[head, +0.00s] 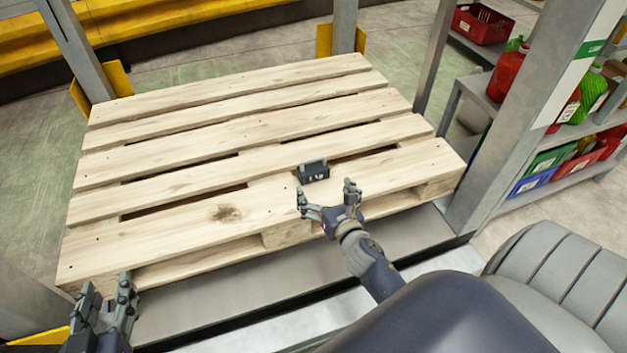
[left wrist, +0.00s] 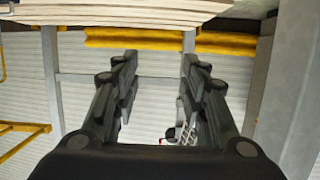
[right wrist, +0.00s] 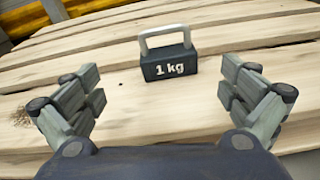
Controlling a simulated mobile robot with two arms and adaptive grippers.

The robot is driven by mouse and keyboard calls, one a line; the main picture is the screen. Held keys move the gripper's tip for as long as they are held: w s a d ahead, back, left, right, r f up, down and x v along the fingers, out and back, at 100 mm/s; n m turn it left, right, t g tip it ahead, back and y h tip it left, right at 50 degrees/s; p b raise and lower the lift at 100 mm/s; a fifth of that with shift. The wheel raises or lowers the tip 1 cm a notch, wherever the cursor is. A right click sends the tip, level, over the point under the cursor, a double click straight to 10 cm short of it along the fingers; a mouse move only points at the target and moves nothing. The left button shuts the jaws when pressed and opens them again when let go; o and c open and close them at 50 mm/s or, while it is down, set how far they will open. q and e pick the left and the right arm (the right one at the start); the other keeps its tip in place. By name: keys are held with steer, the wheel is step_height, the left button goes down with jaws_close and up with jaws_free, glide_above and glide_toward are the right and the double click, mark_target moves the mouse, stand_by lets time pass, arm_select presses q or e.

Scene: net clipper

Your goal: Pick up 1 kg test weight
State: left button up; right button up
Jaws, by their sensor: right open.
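The 1 kg test weight (head: 314,172) is a small dark block with a grey handle on top and "1 kg" on its front. It stands upright on the wooden pallet (head: 226,214), near the front edge. It also shows in the right wrist view (right wrist: 169,66), ahead of my right gripper (right wrist: 160,95). My right gripper (head: 326,195) is open and empty, just in front of the weight and apart from it, with the weight lined up between its fingers. My left gripper (head: 107,292) is open and empty at the lower left, off the pallet's front corner.
The pallet rests between grey metal posts (head: 345,25), with gaps between its slats. Yellow guards stand at the back. A shelf at right holds a red crate (head: 482,24) and several bags and bins. The pallet top around the weight is clear.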

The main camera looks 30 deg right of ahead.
mark_target(316, 173)
steer(key=shift+w+d+f+n, duration=0.2)
steer(key=shift+w+n, duration=0.05)
steer(key=shift+n, duration=0.25)
steer(key=b+x, duration=0.1)
steer(key=x, duration=0.4)
steer(key=shift+d+f, duration=0.15)
steer(key=shift+f, duration=0.05)
steer(key=x, duration=0.1)
steer(key=b+x, duration=0.1)
steer(key=x, duration=0.1)
steer(key=b+x, duration=0.1)
steer(key=x, duration=0.1)
steer(key=shift+s+d+f, duration=0.2)
steer(key=shift+d+f, duration=0.05)
steer(key=shift+f, duration=0.05)
steer(key=shift+w, duration=0.3)
arm_select(q)
step_height(316, 173, up, 15)
steer(key=d+t+h, duration=0.2)
steer(key=t+h, duration=0.1)
steer(key=t, duration=0.5)
steer(key=shift+t, duration=0.3)
steer(key=shift+s, duration=0.1)
arm_select(e)
steer(key=shift+c, duration=0.6)
steer(key=c, duration=1.8)
steer(key=shift+w+r, duration=0.1)
steer(key=shift+r, duration=0.1)
steer(key=shift+c, duration=0.6)
